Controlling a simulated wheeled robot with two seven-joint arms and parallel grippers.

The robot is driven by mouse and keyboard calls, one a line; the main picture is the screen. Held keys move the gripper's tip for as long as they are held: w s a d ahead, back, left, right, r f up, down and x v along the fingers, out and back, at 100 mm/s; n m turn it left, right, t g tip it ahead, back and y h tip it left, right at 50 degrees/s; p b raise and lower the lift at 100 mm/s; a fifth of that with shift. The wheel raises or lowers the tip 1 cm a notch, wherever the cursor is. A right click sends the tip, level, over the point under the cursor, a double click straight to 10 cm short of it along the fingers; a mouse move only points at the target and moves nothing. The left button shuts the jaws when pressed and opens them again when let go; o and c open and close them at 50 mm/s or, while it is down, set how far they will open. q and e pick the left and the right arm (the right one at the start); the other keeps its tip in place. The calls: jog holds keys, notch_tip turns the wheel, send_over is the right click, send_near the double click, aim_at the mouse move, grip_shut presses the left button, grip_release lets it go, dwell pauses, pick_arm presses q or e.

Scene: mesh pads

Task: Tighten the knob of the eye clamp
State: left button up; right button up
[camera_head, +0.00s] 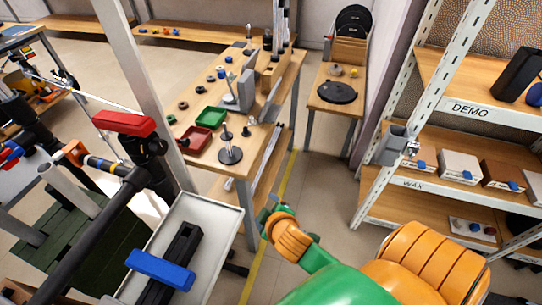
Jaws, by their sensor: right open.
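My right gripper (270,206) is small in the picture, at the end of my orange and green arm. It is open, and I see nothing held between its fingers. It is in front of the workbench (245,190), over the floor by the yellow line. I cannot tell for certain which thing is the eye clamp. A grey bracket (391,145) with a small shiny knob-like part (412,149) is on the shelf's upright, right of and beyond my gripper. A red-topped black fitting (125,122) on the stand at left also looks clamp-like. My left gripper is not in view.
A white tray (212,212) holding a black and blue tool is left of my gripper. The workbench carries red and green trays (211,117) and a round-based stand (230,154). Shelving (385,215) stands at right. Open floor (320,190) lies between bench and shelving.

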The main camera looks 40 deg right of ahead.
jog(key=shift+m+g+y, duration=0.4)
jog(key=shift+m+g, duration=0.2)
jog(key=shift+g, duration=0.3)
jog(key=s+f, duration=0.1)
jog(key=s+a+f, duration=0.1)
jog(key=s, duration=0.1)
jog(key=shift+s+f, duration=0.1)
jog(key=shift+f, duration=0.2)
